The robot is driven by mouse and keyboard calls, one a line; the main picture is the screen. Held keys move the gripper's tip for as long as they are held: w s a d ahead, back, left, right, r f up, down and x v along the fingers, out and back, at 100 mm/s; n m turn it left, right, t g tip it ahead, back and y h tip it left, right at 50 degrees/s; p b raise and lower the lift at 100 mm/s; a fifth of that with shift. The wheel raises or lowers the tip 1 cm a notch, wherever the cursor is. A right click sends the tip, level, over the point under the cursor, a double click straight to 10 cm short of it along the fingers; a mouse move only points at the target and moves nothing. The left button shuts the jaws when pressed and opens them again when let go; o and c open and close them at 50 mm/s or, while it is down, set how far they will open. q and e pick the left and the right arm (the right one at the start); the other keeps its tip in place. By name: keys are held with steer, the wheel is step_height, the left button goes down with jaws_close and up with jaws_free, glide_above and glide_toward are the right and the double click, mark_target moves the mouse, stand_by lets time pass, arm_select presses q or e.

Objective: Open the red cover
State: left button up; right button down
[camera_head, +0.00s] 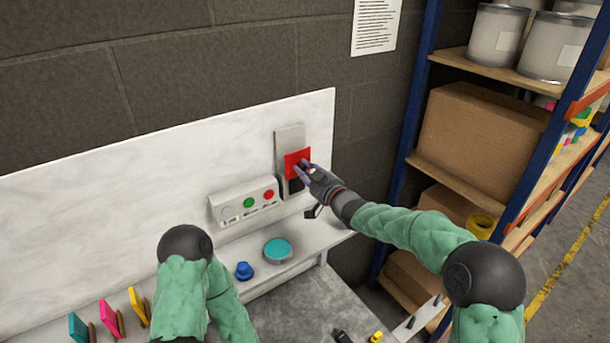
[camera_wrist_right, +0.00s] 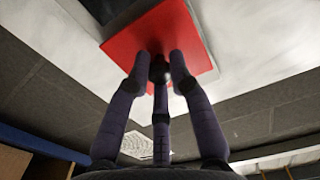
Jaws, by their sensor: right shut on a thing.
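The red cover (camera_head: 297,160) is a flat red plate on a grey box (camera_head: 288,138) fixed to the white back panel. In the head view it stands out from the box, with a dark area below it. In the right wrist view the cover (camera_wrist_right: 145,42) is large and close. My right gripper (camera_head: 303,169) is at the cover, with its fingertips shut on a small part at the cover's middle; the fingers also show in the right wrist view (camera_wrist_right: 160,70). My left arm is at the lower middle, and its gripper is out of view.
A control box (camera_head: 245,205) with green and red buttons is left of the cover. A teal disc (camera_head: 278,250) and a blue knob (camera_head: 244,271) are below it. A shelf rack (camera_head: 412,110) with a cardboard box (camera_head: 475,140) stands to the right.

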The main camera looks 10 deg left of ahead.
steer(key=shift+f, duration=0.1)
steer(key=c, duration=1.1)
jaws_free()
steer(key=v, duration=1.2)
